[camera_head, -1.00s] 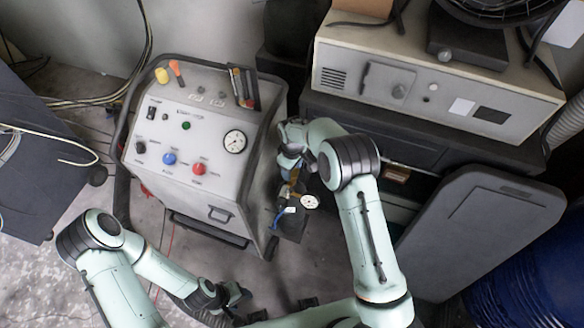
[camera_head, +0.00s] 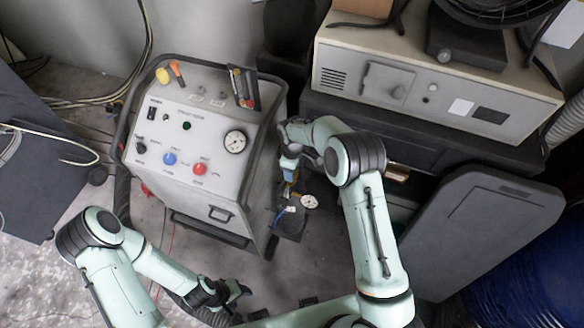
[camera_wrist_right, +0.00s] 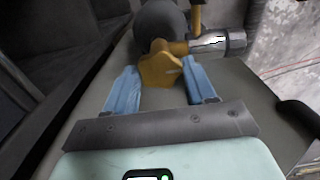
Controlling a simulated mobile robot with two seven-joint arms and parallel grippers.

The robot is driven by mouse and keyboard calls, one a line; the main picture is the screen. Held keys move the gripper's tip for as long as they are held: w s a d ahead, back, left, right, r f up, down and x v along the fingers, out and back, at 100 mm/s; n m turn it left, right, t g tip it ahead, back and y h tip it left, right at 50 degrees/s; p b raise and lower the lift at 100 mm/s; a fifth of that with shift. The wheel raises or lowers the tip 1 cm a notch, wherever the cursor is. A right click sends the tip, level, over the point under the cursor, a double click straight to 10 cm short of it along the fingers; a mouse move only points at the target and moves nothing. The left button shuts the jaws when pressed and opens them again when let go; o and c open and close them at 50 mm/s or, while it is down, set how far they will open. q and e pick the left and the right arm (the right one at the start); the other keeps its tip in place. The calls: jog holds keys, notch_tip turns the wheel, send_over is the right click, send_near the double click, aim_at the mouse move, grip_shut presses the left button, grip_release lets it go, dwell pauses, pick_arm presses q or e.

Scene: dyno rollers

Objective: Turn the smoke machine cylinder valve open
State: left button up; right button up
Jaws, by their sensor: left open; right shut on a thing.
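The smoke machine (camera_head: 205,205) is a pale grey cabinet with a sloped control panel, left of centre in the head view. To its right is a small pressure gauge (camera_head: 309,201) beside a dark body. In the right wrist view, a brass valve piece (camera_wrist_right: 162,68) sits between the blue fingers of my right gripper (camera_wrist_right: 162,85), with a silver fitting (camera_wrist_right: 218,43) to its right. The right gripper is shut on this brass piece; it also shows in the head view (camera_head: 289,175). My left gripper (camera_head: 241,290) is open and low, in front of the machine.
A beige equipment box (camera_head: 435,85) stands on dark shelving at the back right. A grey panel (camera_head: 480,235) leans at the right beside a blue drum (camera_head: 530,285). Cables lie on the floor at the left. Some floor in front of the machine is clear.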

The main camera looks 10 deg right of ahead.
jog(key=o, duration=1)
jog(key=shift+o, duration=0.2)
notch_tip(320, 180, up, 14)
jog(key=shift+f, duration=0.25)
